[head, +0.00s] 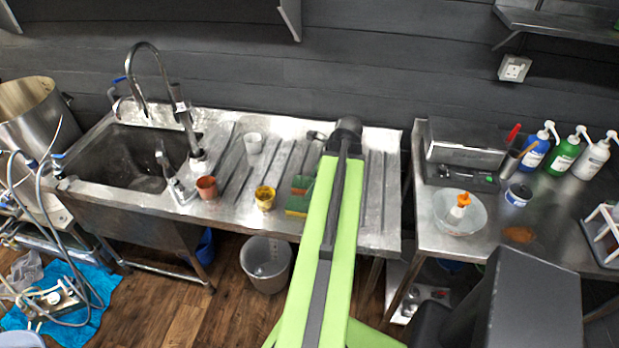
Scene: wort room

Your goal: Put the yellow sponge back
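A yellow and green sponge (297,205) lies near the front edge of the steel drainboard (230,207), just left of my lime-green arm. The arm hides part of its right side. My arm reaches forward across the drainboard and ends in a dark joint near the back wall. The fingers of my gripper do not show, so I cannot see whether they hold anything.

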